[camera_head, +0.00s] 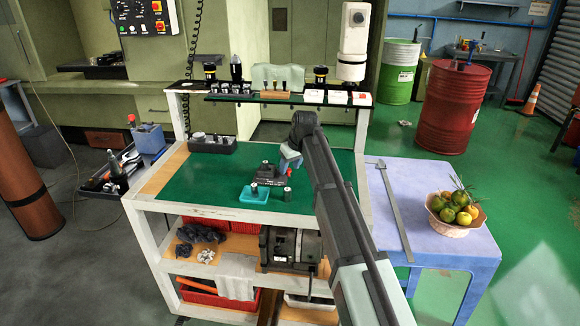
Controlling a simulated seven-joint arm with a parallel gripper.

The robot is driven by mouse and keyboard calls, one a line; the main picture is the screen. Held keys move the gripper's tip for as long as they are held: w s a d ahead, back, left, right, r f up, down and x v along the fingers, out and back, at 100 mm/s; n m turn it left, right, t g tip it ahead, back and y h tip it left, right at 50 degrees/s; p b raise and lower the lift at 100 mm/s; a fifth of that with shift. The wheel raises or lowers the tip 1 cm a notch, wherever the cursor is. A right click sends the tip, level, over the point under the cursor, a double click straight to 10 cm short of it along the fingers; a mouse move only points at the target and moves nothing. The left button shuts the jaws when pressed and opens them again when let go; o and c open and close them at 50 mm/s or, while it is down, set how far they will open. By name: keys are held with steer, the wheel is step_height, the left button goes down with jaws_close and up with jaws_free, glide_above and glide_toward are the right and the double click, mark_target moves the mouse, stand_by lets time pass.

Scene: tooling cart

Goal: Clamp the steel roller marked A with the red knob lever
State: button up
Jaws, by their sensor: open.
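On the green top of the cart (213,178) stands a dark clamp fixture (266,175), with a small red spot near its right end that may be the red knob. A teal tray (250,199) lies in front of it, with a small steel roller (254,188) upright in it. Another small steel roller (287,194) stands to the tray's right. No letter A is readable on either. My gripper (287,167) is open above the right end of the fixture. It partly hides the fixture and the lever. Whether it touches the lever, I cannot tell.
A back shelf (225,98) carries tool holders and small blocks. A dark socket rack (212,145) stands at the cart's back left. A blue side table (440,238) at right holds a long caliper (393,205) and a fruit bowl (457,225). The green top's left side is clear.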

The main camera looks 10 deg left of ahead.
steer(key=v, duration=1.3)
steer(key=shift+s+d, duration=0.1)
